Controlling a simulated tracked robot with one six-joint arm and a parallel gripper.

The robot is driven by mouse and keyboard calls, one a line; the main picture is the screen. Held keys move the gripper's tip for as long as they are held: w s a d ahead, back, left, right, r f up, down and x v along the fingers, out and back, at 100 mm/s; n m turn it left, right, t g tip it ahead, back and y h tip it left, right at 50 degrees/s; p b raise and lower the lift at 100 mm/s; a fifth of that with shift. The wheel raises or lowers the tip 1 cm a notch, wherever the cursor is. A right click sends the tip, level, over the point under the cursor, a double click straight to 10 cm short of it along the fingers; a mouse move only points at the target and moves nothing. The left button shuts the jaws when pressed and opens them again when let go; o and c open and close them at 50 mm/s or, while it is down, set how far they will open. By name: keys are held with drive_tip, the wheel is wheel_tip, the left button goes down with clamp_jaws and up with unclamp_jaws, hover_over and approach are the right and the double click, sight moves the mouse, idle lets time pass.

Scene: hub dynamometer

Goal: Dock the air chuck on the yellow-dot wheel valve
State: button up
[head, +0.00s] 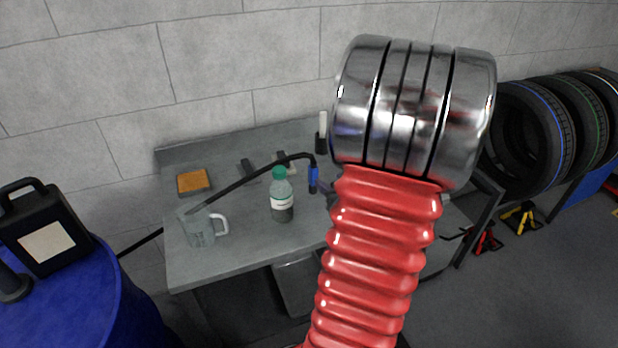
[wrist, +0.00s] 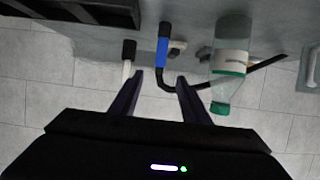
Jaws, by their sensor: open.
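The air chuck appears to be the blue-sleeved end (head: 313,180) of a black hose (head: 245,180) that arches over the grey workbench; the blue end hangs pointing down. In the wrist view the blue end (wrist: 162,51) is just beyond the fingertips, roughly in line with the gap between them. My gripper (wrist: 160,76) is open and empty, its two dark fingers apart. In the head view my arm covers most of the gripper. I see no wheel valve and no yellow dot in either view.
On the bench (head: 240,260) are a green-capped bottle (head: 282,198), a clear mug (head: 200,230), an orange-topped block (head: 193,181) and a black-and-white item (head: 321,140). A blue drum (head: 75,310) carries a black canister (head: 45,235) at left. Tyres (head: 530,130) stand on a rack at right.

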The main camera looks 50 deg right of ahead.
sight(315, 171)
drive_tip(key=shift+w, duration=0.1)
drive_tip(key=shift+x, duration=4.25)
drive_tip(key=shift+x, duration=2.6)
drive_tip(key=shift+c, duration=0.3)
drive_tip(key=shift+a, duration=0.1)
clamp_jaws()
